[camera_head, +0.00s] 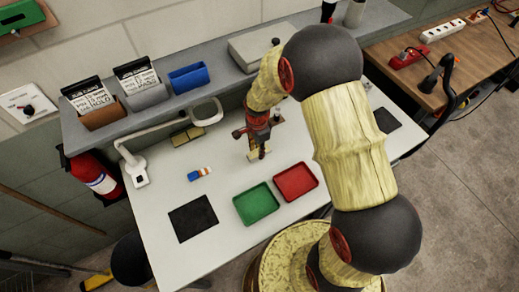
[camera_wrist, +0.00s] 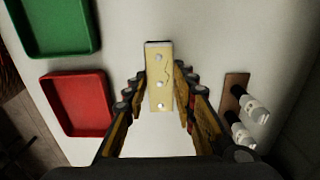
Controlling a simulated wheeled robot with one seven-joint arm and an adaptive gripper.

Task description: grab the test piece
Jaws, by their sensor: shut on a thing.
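In the head view my gripper (camera_head: 259,152) points down over the white table, and a small pale part of the test piece (camera_head: 253,157) shows at the fingertips. I cannot tell whether the piece touches the table.
A green tray (camera_head: 256,204) and a red tray (camera_head: 295,182) lie in front of my gripper. A black mat (camera_head: 193,218) and a small blue, white and orange item (camera_head: 199,174) lie to the left. A magnifier lamp (camera_head: 138,168) stands at the back left. Two bottles (camera_wrist: 254,108) stand right in the wrist view.

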